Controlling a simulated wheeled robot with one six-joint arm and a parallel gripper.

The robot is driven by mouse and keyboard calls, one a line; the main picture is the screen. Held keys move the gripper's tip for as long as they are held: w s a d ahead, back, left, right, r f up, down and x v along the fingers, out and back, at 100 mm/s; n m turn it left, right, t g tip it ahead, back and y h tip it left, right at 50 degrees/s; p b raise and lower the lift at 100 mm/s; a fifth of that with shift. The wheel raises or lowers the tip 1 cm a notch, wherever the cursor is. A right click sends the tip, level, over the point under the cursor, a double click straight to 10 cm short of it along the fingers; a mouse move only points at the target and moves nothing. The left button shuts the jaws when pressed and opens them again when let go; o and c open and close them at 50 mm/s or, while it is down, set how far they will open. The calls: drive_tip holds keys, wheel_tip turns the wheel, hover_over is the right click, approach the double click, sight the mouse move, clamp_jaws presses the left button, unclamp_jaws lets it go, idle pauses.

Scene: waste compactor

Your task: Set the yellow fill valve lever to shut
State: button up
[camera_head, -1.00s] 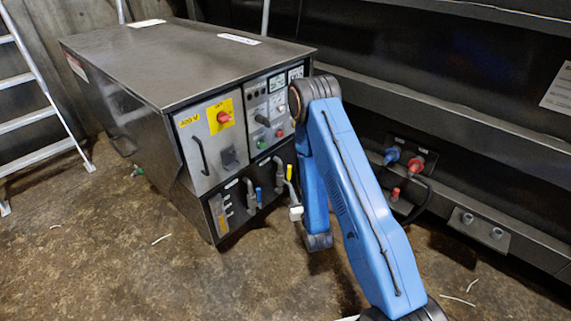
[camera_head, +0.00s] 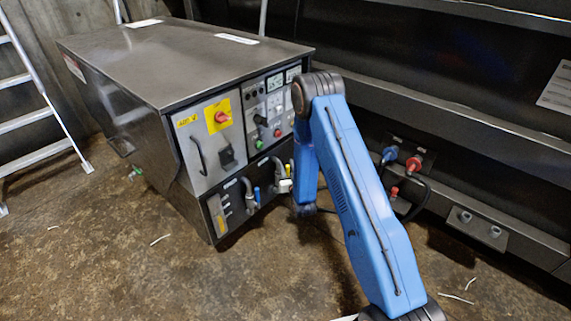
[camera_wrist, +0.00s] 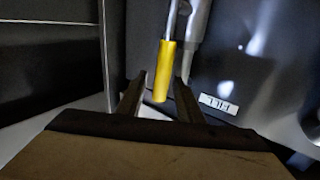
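The yellow fill valve lever (camera_wrist: 165,72) hangs from a metal stem in the wrist view. Its lower end shows between the fingers of my gripper (camera_wrist: 160,84), with a gap on each side. The gripper is open. I cannot tell how deep the lever sits between the fingers. A FILL label (camera_wrist: 219,104) appears upside down to the right of the lever.
A blue-handled valve (camera_head: 257,194) stands left of my gripper on the dark lower panel of the cabinet (camera_head: 180,65). Blue (camera_head: 390,154) and red (camera_head: 413,163) connectors sit on the wall at right. A ladder (camera_head: 45,105) stands far left.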

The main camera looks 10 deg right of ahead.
drive_tip(key=shift+w, duration=1.2)
drive_tip(key=shift+c, duration=0.6)
clamp_jaws()
